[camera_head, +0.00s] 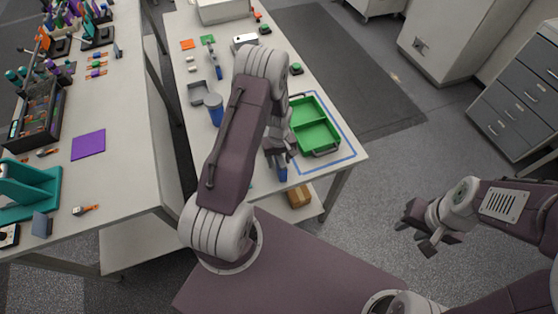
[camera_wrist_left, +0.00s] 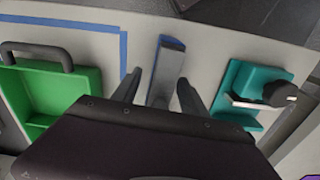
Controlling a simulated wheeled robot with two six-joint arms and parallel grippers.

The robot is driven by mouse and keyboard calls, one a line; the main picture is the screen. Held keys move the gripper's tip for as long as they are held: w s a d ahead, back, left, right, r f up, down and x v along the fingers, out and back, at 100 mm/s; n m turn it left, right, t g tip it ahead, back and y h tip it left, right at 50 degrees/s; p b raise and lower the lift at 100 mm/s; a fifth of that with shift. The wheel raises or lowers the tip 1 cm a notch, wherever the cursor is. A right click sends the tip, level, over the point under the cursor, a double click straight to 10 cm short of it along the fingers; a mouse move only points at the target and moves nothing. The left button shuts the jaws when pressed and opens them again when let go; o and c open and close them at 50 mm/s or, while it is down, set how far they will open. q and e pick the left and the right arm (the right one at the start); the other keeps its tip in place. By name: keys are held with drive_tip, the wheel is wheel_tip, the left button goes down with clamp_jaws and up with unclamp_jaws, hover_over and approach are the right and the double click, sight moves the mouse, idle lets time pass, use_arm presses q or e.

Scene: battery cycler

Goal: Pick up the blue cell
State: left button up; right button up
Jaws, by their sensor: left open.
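The blue cell (camera_head: 283,174) is on the near end of the white bench, just outside the blue tape outline, in the head view. It shows as a narrow upright block with a grey-blue face in the left wrist view (camera_wrist_left: 170,62). My left gripper (camera_head: 280,158) is open above the cell. In the left wrist view its fingers (camera_wrist_left: 160,80) are on either side of the block, with gaps visible. My arm hides part of the bench around it. My right gripper (camera_head: 422,228) is open and empty, out over the floor at the right.
A green tray (camera_head: 333,146) with a handle sits inside the blue tape outline (camera_head: 352,148), right beside my left gripper. A teal fixture (camera_wrist_left: 243,78) stands right of the cell in the wrist view. A blue cylinder (camera_head: 215,115) stands further left on the bench.

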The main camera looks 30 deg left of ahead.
use_arm(q)
clamp_jaws()
idle(1.4)
